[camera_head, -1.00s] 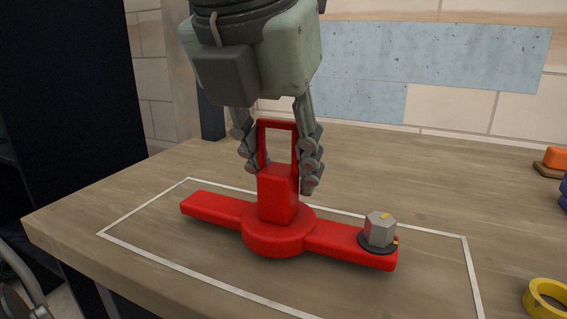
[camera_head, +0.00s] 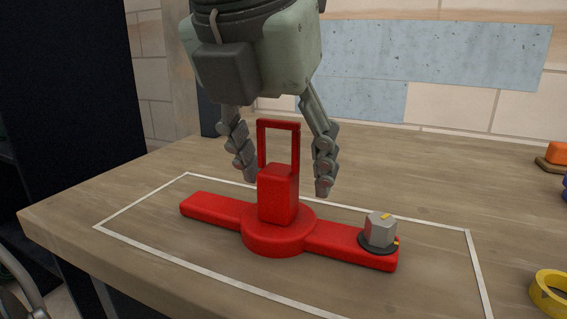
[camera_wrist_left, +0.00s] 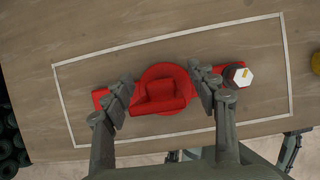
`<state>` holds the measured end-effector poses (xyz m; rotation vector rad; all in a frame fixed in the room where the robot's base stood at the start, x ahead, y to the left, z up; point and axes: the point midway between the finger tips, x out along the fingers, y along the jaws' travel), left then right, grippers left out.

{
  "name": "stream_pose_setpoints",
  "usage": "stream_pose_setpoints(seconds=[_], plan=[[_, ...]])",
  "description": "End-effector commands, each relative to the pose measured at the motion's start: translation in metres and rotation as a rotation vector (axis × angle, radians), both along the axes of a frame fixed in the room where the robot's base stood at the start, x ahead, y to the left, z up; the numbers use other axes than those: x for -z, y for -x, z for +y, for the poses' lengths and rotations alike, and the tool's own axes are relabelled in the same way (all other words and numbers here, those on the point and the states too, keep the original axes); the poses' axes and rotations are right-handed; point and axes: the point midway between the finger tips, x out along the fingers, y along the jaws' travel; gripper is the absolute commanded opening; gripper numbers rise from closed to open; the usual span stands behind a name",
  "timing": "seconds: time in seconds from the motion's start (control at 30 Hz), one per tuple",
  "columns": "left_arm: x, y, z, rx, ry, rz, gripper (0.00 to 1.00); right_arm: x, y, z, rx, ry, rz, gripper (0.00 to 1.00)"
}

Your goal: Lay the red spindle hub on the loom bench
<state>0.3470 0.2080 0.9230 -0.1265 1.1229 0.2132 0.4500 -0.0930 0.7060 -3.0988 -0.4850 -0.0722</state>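The red spindle hub (camera_head: 278,230) lies on the wooden loom bench (camera_head: 400,165), inside a white outlined rectangle. It has two flat arms, a round middle and an upright block with a loop handle. A grey hex nut on a black washer (camera_head: 379,232) sits on its right arm. My left gripper (camera_head: 285,185) is open, with its fingers apart on either side of the handle and clear of it. In the left wrist view the open fingers (camera_wrist_left: 163,92) flank the hub's red block (camera_wrist_left: 160,97). My right gripper is not in view.
A yellow ring (camera_head: 550,296) lies at the right edge of the bench. Orange (camera_head: 558,153) and blue pieces stand farther back on the right. A tiled wall is behind. The bench right of the hub is mostly clear.

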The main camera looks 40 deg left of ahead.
Motion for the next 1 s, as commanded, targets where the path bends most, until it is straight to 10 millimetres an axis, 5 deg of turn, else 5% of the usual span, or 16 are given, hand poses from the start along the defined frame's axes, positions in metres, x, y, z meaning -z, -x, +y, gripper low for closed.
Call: stream_pose_setpoints(seconds=[0.33, 0.7, 1.0], plan=[[-0.009, 0.004, -0.001, -0.002, 0.000, -0.002, 0.58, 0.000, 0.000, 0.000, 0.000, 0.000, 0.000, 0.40], [-0.077, 0.035, -0.009, -0.002, 0.000, -0.005, 0.58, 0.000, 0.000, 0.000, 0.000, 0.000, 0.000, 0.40], [-0.107, 0.049, -0.013, -0.001, 0.000, 0.000, 0.58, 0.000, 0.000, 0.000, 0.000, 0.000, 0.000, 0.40]])
